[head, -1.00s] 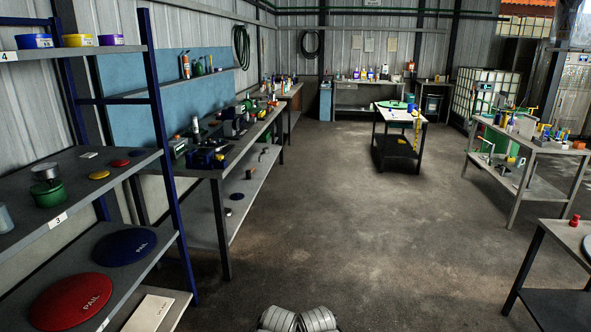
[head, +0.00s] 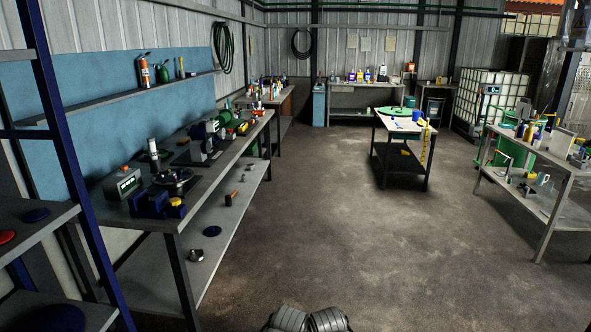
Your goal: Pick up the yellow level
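I cannot single out the yellow level with certainty. A long yellow strip with dark marks (head: 425,146) hangs down the right front side of the middle table (head: 399,122). A small yellow item (head: 405,152) lies on that table's lower shelf, too small to identify. Neither of my grippers shows in the head view; only grey ribbed parts of mine appear at the bottom edge.
A long workbench (head: 228,160) with a vise (head: 158,203) and tools runs along the left. A blue-framed shelf (head: 65,150) is close at left. A cluttered bench (head: 555,165) stands right. The floor (head: 330,230) between is clear.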

